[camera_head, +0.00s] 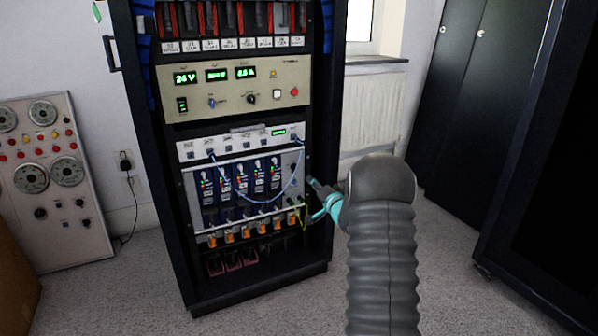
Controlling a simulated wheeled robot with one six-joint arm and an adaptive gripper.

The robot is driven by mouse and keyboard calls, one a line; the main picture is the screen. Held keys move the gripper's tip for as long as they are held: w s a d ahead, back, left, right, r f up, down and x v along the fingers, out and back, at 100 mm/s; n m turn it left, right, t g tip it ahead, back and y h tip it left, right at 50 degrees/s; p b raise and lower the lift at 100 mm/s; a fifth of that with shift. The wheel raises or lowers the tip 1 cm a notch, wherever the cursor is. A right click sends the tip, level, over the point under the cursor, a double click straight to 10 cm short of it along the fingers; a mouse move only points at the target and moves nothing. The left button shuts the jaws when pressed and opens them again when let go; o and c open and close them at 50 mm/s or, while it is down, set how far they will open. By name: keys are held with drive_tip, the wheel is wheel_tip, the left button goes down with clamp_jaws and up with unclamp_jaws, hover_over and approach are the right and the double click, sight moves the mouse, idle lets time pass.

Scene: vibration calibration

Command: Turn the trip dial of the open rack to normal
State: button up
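The open rack (165,215) is a tall black cabinet left of centre, with its front equipment exposed. I cannot tell which control is its trip dial; labels are too small to read. My gripper (312,186) is at the rack's right side, level with the blue card modules (241,180). It is small and partly hidden behind my arm, so its fingers and any contact cannot be made out.
A blue cable (247,201) loops across the modules, and a yellow-green wire (301,215) hangs near my gripper. A grey panel with dials (45,178) stands at left. Dark cabinets (471,110) stand at right. A radiator (372,112) is behind. Carpet (440,270) is clear at right.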

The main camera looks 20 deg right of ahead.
sight(297, 168)
drive_tip(key=w, duration=1.2)
drive_tip(key=shift+a, duration=0.25)
clamp_jaws()
